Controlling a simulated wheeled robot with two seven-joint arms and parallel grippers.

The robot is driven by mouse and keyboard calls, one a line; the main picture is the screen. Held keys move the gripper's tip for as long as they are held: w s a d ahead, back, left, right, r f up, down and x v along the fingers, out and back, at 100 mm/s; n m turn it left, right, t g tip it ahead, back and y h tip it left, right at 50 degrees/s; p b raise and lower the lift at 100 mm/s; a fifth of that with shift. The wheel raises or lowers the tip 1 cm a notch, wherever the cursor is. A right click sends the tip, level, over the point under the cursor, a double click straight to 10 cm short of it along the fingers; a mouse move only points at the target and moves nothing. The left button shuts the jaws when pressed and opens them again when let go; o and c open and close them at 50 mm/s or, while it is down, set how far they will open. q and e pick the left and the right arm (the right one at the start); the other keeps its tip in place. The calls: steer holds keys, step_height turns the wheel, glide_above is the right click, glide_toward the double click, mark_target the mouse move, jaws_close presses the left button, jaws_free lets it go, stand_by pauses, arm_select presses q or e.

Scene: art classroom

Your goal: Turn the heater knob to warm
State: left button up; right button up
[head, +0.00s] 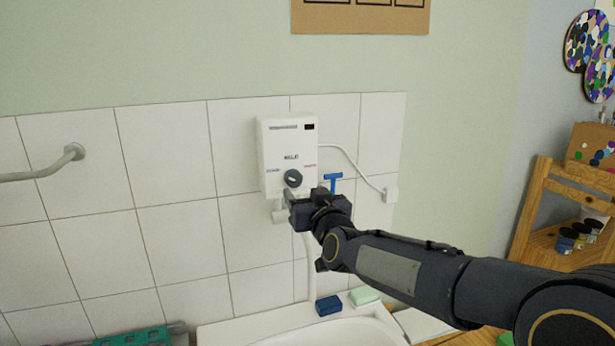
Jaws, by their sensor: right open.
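The heater (285,150) is a white box on the tiled wall, with small printed labels and a small dark display at its upper right. Its round dark knob (293,178) is on the lower front; its exact setting is too small to read. My right gripper (288,198) is open at the heater's lower edge, just below the knob. Its fingers look close to the knob, but I cannot tell whether they touch it. My left gripper is not in view.
A white sink (370,334) is below, with blue (328,305) and pale green (364,295) blocks on its rim. A blue handle (333,178) is right of the heater. A rail (40,174) is at left, a wooden shelf (535,215) at right.

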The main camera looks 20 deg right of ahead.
mark_target(295, 181)
steer(key=w+p, duration=0.1)
steer(key=w, duration=0.6)
steer(key=shift+w+f, duration=0.1)
steer(key=shift+w, duration=0.15)
steer(key=c, duration=1)
